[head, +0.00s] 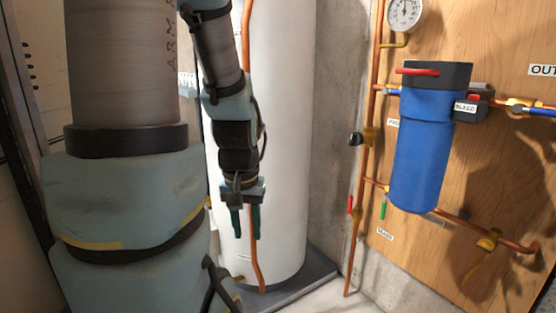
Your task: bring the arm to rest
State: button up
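My arm hangs down in the left half of the head view, its thick upper links close to the camera. My gripper (246,222) points downward in front of the white cylindrical tank (285,130). Its two dark green fingers stand apart with a gap between them. Nothing shows between the fingers except a copper pipe, which looks to be behind them. I cannot tell the distance from the fingers to the pipe or the tank.
A copper pipe (256,265) runs down the tank's front to a grey base (310,283). At right, a wooden panel (500,160) carries a blue filter housing (420,150), a gauge (404,14), copper pipes and valves. Some concrete floor (370,298) is clear.

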notch_tip(320, 180, up, 24)
jog(key=p, duration=2.1)
jog(key=shift+o, duration=0.4)
